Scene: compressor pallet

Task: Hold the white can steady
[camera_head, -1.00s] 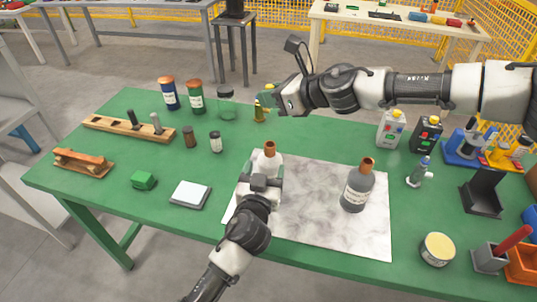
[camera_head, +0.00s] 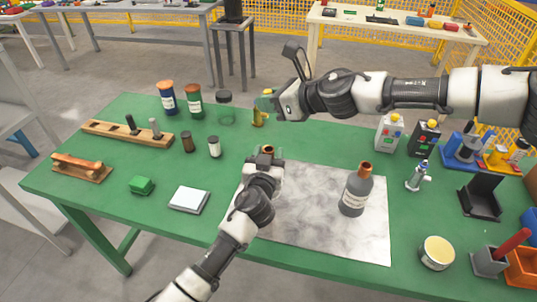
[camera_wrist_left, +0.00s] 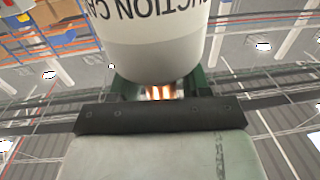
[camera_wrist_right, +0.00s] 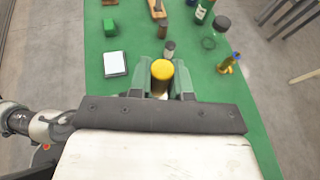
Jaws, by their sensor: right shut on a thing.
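The white can (camera_wrist_left: 155,40) with black lettering fills the top of the left wrist view, where it appears inverted. Its copper neck (camera_wrist_left: 160,92) is between the green fingers of my left gripper (camera_wrist_left: 158,95), which look apart with small gaps beside it. In the head view my left gripper (camera_head: 265,157) hides most of the can, and only the copper top (camera_head: 268,149) shows clearly. My right gripper (camera_wrist_right: 160,85) is shut on a yellow-capped thing (camera_wrist_right: 161,70). In the head view the right gripper (camera_head: 272,95) is above the table's back edge.
A grey bottle (camera_head: 355,192) with a copper top stands on the marbled mat (camera_head: 305,225), right of my left gripper. A white-topped block (camera_head: 189,200) and a green block (camera_head: 141,185) lie left. Small jars (camera_head: 214,147) and a wooden rack (camera_head: 120,133) stand behind. The mat's right front is clear.

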